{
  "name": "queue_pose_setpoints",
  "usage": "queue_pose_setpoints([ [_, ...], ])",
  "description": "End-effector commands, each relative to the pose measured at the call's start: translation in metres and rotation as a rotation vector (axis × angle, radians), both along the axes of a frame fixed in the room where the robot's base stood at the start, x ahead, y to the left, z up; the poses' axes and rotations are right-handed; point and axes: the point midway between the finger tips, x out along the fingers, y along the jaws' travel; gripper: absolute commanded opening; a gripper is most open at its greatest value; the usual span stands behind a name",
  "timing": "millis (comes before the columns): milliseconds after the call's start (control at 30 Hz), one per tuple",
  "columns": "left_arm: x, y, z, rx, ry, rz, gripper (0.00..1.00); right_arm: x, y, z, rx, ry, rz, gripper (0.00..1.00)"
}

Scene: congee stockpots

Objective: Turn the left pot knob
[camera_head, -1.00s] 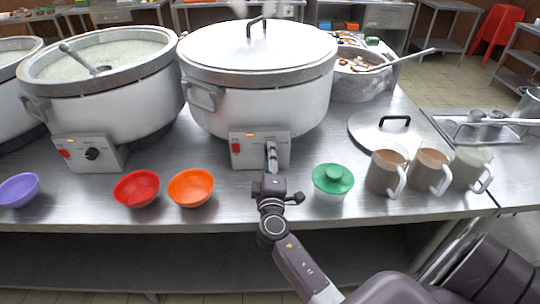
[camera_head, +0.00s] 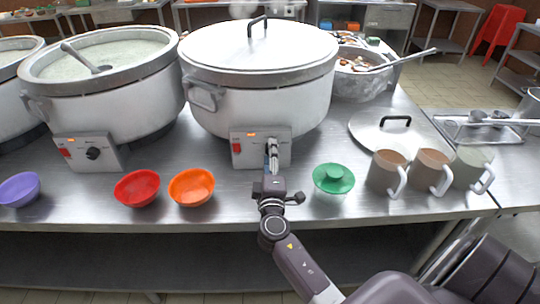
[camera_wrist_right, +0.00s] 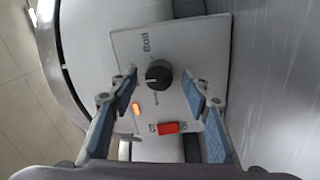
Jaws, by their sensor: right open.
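The lidded pot (camera_head: 255,75) in the middle has a front control panel (camera_head: 261,160) with a red switch (camera_head: 236,148). My right gripper (camera_head: 272,147) is at this panel and hides its knob in the head view. The right wrist view shows the black round knob (camera_wrist_right: 158,74) between my right gripper's two open fingers (camera_wrist_right: 160,84), with a gap on both sides. The open pot (camera_head: 105,85) to the left has its own panel with a black knob (camera_head: 92,153), away from my gripper. My left gripper is out of view.
A red bowl (camera_head: 137,188), an orange bowl (camera_head: 191,187) and a purple bowl (camera_head: 19,189) stand on the steel counter (camera_head: 90,210). A loose lid (camera_head: 385,136) lies behind the mugs.

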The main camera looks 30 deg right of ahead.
Motion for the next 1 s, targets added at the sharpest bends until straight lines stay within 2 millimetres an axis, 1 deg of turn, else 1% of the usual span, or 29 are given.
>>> queue_pose_setpoints([
  [67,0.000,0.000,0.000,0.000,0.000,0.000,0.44,-0.004,0.003,-0.001,0.000,0.001,0.001,0.44],
  [167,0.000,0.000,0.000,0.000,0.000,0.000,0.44,-0.016,0.011,-0.002,0.001,0.002,0.002,0.44],
  [400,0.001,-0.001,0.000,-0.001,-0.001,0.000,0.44,-0.060,0.038,-0.005,0.003,0.003,0.001,0.44],
  [600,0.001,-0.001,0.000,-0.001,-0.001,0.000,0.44,-0.088,0.057,-0.006,0.002,0.003,0.002,0.44],
  [700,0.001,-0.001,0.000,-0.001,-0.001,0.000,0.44,-0.096,0.062,-0.006,0.001,0.002,0.002,0.44],
  [800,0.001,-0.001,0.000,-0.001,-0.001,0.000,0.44,-0.100,0.064,-0.006,0.002,0.001,0.001,0.44],
  [1000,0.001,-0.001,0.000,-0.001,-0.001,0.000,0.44,-0.101,0.065,-0.006,0.001,0.000,0.001,0.44],
])
